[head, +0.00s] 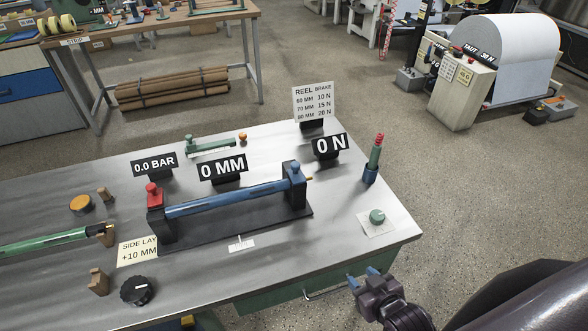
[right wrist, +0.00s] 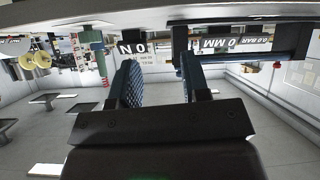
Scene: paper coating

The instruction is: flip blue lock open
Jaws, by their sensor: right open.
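The blue lock (head: 296,171) sits on top of the right dark post of a stand on the metal table. A long blue shaft (head: 225,198) runs from this post to the left post, which carries a red lock (head: 153,190). My right gripper (head: 366,273) is open and empty beyond the table's front edge, below and right of the stand. In the upside-down right wrist view its two fingers (right wrist: 160,80) stand apart with nothing between them. The shaft (right wrist: 240,57) shows there behind the fingers, while the blue lock is hard to make out. My left gripper is not in view.
A green-and-red tool (head: 374,155) stands upright in a blue holder right of the stand. A green knob (head: 377,216) lies nearer the front edge. Signs "0 MM" (head: 222,167) and "0 N" (head: 330,146) stand behind the shaft. Open floor lies right of the table.

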